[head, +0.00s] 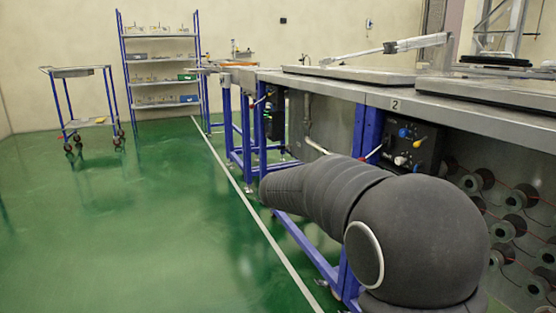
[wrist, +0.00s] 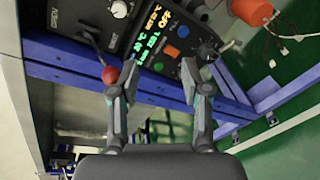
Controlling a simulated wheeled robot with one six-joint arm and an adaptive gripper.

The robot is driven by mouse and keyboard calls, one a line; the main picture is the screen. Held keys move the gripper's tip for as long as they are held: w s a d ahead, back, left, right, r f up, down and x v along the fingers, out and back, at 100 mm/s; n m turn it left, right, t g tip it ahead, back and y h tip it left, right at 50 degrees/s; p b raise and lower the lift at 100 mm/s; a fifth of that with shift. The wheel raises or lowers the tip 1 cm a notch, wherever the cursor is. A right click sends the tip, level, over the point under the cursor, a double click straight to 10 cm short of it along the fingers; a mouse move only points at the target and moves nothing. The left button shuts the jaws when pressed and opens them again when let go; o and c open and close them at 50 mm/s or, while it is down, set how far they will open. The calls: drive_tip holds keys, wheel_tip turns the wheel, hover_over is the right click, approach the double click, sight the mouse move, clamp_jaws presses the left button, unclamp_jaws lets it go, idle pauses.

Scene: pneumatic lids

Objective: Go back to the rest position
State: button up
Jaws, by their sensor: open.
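My gripper (wrist: 150,80) is open and empty in the wrist view, with its two fingers apart. Its fingers overlap the lower edge of a control panel (wrist: 172,42) with a lit green display and blue, orange and green buttons. A lever with a red knob (wrist: 110,75) shows right by the left fingertip; I cannot tell whether they touch. In the head view my dark grey arm stretches from the lower right toward the workbench, and my gripper is hidden there.
A long workbench (head: 430,103) with blue legs runs along the right. It carries a panel with coloured knobs (head: 412,144) and several spools (head: 515,198) below. A trolley (head: 82,72) and a shelf rack (head: 160,36) stand at the back. The green floor (head: 110,230) on the left is clear.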

drive_tip(key=s+a+f+m+g+y+p, duration=0.1)
drive_tip(key=s+a+f+m+g+y, duration=0.25)
drive_tip(key=s+f+y, duration=0.75)
drive_tip(key=s+a+r+m+t+y+p, duration=0.1)
drive_tip(key=s+a+r+m+y+p, duration=0.1)
drive_tip(key=s, duration=0.9)
drive_tip(key=s+a+r+m+t+y+p, duration=0.2)
drive_tip(key=s+m, duration=0.3)
drive_tip(key=s, duration=0.6)
drive_tip(key=shift+s+a+r+p, duration=0.15)
drive_tip(key=shift+a+r+p, duration=0.2)
drive_tip(key=shift+r, duration=0.3)
drive_tip(key=shift+c, duration=0.2)
drive_tip(key=shift+d, duration=0.1)
drive_tip(key=shift+c, duration=0.3)
